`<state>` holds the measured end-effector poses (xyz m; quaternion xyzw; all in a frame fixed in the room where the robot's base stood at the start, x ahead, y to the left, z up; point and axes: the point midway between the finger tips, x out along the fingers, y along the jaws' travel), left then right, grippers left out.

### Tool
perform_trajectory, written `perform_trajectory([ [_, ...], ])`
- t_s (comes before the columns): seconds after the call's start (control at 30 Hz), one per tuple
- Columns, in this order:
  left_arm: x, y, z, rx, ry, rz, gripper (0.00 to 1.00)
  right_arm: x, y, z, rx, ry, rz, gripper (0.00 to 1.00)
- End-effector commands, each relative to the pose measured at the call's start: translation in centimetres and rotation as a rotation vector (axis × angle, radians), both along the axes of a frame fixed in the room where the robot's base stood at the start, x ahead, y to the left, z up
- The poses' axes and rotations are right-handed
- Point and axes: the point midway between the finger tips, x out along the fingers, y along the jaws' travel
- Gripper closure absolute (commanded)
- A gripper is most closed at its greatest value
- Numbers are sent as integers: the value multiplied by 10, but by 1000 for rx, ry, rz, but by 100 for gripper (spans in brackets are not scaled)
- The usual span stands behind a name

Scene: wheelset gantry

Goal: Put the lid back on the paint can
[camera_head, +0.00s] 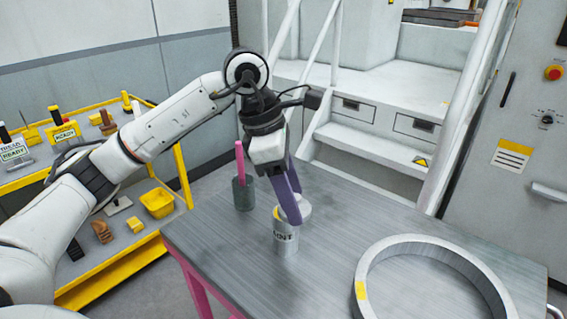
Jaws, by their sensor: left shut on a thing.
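The paint can (286,241) stands upright on the grey metal table, a pale cylinder with dark lettering on its side. A bit of yellow shows at the left of its top. My left gripper (293,216) reaches down over the can with its purple fingers, shut on the lid (305,208). The lid is a pale grey disc at the right of the fingers, at the height of the can's top. The fingers hide part of the lid and of the can's opening, so I cannot tell whether lid and rim touch. My right gripper is not in view.
A dark cup (243,196) with a pink stick stands left of the can. A large metal ring (362,270) lies at the table's right front. The table (215,255) is bare in front of the can. A yellow-edged bench (110,275) stands left; white steps (370,150) rise behind.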

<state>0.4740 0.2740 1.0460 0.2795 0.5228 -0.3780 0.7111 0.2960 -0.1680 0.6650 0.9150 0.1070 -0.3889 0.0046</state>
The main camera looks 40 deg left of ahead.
Motion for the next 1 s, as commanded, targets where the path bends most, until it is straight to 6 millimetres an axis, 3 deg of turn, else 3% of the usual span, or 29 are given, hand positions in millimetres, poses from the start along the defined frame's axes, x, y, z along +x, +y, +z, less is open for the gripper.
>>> perform_trajectory([
  [0.2, 12, 21, 26, -1, -1, 394, 66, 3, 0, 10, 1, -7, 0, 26],
  [0.4, 17, 31, 35, 0, 1, 580, 66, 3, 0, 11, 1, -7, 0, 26],
  [0.67, 18, 33, 28, -1, 3, 608, 66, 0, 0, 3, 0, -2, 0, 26],
  [1.0, 17, 33, -4, 0, 3, 605, 66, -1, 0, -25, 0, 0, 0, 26],
])
